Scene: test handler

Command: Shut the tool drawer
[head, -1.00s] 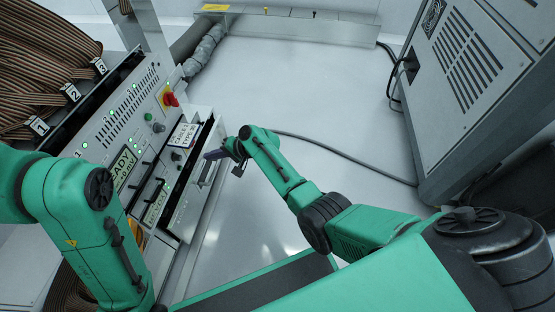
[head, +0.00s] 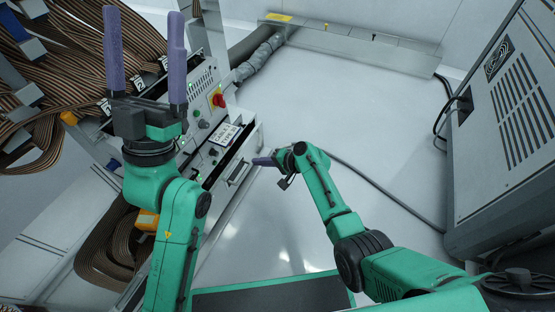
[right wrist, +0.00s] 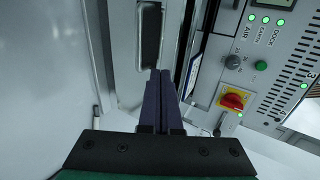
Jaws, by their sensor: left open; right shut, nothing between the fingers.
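The tool drawer (head: 240,165) is the grey drawer low on the test handler, pulled partly out, with a dark handle on its front. In the right wrist view its front (right wrist: 122,45) and dark handle slot (right wrist: 150,35) lie just beyond my fingertips. My right gripper (head: 256,161) is shut and empty, its purple fingers pointing at the drawer front; they show together in the right wrist view (right wrist: 161,75). I cannot tell whether they touch it. My left gripper (head: 146,14) is open and empty, raised in front of the handler, hiding part of its panel.
The handler panel carries a red knob on yellow (head: 218,99) and a white label card (head: 224,135). Brown ribbon cables (head: 70,70) fill the left. A grey cabinet (head: 510,120) stands at right. A black cable (head: 385,190) crosses the otherwise clear floor.

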